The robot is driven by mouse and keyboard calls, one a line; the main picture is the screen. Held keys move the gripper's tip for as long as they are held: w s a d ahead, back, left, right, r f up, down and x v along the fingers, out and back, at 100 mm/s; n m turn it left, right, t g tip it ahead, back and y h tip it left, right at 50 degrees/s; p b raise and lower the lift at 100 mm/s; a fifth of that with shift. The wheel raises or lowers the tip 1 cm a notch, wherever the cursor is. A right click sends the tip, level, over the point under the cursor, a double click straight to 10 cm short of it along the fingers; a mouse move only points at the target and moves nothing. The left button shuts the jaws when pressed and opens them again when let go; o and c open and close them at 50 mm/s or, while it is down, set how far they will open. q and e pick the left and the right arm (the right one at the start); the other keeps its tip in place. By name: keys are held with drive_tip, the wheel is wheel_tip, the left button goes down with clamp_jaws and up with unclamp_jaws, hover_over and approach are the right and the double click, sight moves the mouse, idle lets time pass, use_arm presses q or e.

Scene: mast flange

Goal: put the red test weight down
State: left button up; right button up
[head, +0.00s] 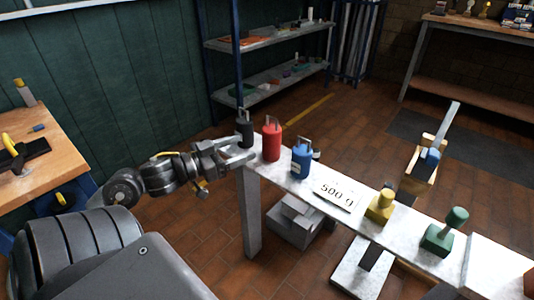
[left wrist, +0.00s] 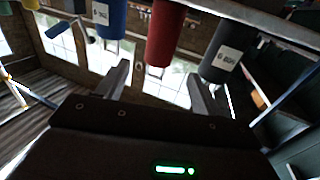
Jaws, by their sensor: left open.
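The red test weight (head: 271,140) stands upright on the narrow white bench top (head: 325,172), between a dark grey weight (head: 245,128) and a blue weight (head: 301,160). My left gripper (head: 246,149) is open and empty at the bench's left end, just left of the red weight. In the left wrist view the picture is upside down. There the red weight (left wrist: 165,35) hangs ahead, between the two spread fingers (left wrist: 160,85), with no visible contact. The blue weight (left wrist: 112,18) and grey weight (left wrist: 222,50) flank it. My right gripper is not in view.
A sign reading 500.0 (head: 337,192) lies beyond the blue weight. A yellow piece (head: 380,206) and a green piece (head: 445,232) stand farther right on the bench. A shelf rack (head: 270,80) stands behind. A wooden table (head: 40,165) is at left.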

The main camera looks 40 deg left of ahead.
use_arm(q)
drive_tip(key=s+d+f+m+t+h, duration=0.1)
drive_tip(key=d+f+h, duration=0.15)
drive_tip(key=d, duration=0.55)
drive_tip(key=s+d+f+m+h, duration=0.2)
drive_tip(key=d+h, duration=0.1)
drive_tip(key=d, duration=0.5)
drive_tip(key=s+d+r+t, duration=0.2)
drive_tip(key=d, duration=0.4)
drive_tip(key=s+d+r+t+h, duration=0.1)
drive_tip(key=s+d+r+t, duration=0.1)
drive_tip(key=d, duration=0.5)
drive_tip(key=shift+s+d+r+n+t, duration=0.15)
drive_tip(key=shift+s+r+n+t, duration=0.15)
drive_tip(key=shift+r+t, duration=0.35)
drive_tip(key=shift+r+g, duration=0.1)
drive_tip(key=shift+g, duration=0.15)
